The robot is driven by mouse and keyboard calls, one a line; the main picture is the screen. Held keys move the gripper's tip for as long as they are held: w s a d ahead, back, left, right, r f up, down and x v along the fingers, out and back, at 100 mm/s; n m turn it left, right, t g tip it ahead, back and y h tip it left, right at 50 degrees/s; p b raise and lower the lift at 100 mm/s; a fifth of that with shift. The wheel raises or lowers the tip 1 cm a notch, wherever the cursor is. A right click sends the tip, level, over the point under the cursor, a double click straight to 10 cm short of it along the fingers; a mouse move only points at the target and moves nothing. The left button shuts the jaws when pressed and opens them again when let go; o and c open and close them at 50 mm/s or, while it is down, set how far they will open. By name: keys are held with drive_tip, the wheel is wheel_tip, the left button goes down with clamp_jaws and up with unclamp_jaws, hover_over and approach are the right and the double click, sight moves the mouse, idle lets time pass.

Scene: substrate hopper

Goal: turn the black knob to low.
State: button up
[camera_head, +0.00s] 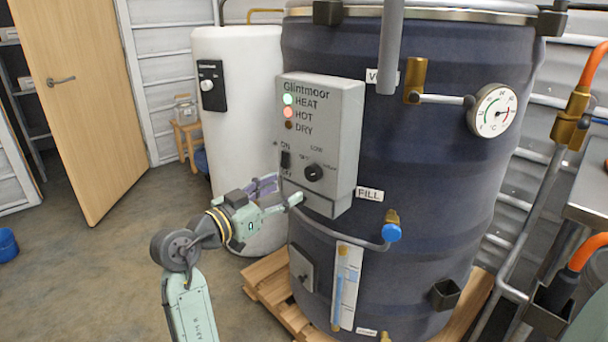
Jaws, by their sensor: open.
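The black knob (313,172) is on the lower right of the grey Glintmoor control box (330,140), on the front of the dark blue tank. A LOW label (316,149) is printed above the knob, with other small markings around it. The knob's pointer is too small to read. My gripper (285,191) is open and empty, at the lower left edge of the box, below and left of the knob. It appears apart from the knob; whether a finger touches the box, I cannot tell.
An ON switch (285,161) is left of the knob. A pipe with a blue valve handle (391,233) runs below the box. A white tank (240,110) stands behind my gripper. The tank rests on a wooden pallet (262,283). Open floor lies at the left.

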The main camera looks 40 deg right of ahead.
sight(310, 174)
drive_tip(key=d, duration=0.3)
drive_tip(key=w+d+p, duration=0.1)
drive_tip(key=d, duration=0.2)
drive_tip(key=w+d+p, duration=0.1)
drive_tip(key=d, duration=0.1)
drive_tip(key=shift+d, duration=0.4)
drive_tip(key=shift+c, duration=0.3)
drive_tip(key=c, duration=1.1)
